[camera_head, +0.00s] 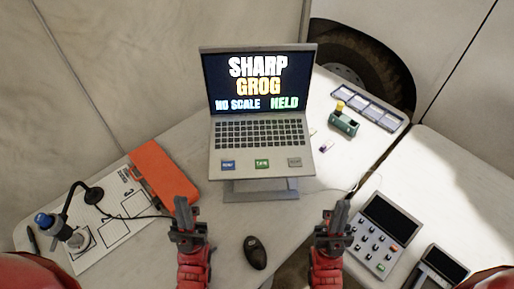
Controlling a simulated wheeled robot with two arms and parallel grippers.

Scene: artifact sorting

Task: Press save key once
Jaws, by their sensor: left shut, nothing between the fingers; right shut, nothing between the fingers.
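A silver laptop (262,178) stands open on a stand in the middle of the table. Its screen (259,82) reads "SHARP GROG", "NO SCALE" and "HELD". Below its keyboard (260,133) are a blue key (228,165), a green key (262,163) and a grey key (295,162). Their labels are too small to read surely, so I cannot tell which is the save key. My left gripper (184,208) is shut and empty, in front and left of the laptop. My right gripper (341,210) is shut and empty, in front and right of it. Neither touches the laptop.
A dark mouse (255,252) lies between my grippers. An orange case (161,175), a white sheet (110,225) and a black lamp-like stand (92,194) are at left. A grey keypad device (382,238) and a smaller one (438,268) are at right. A green device (344,124) and tray (370,106) are behind.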

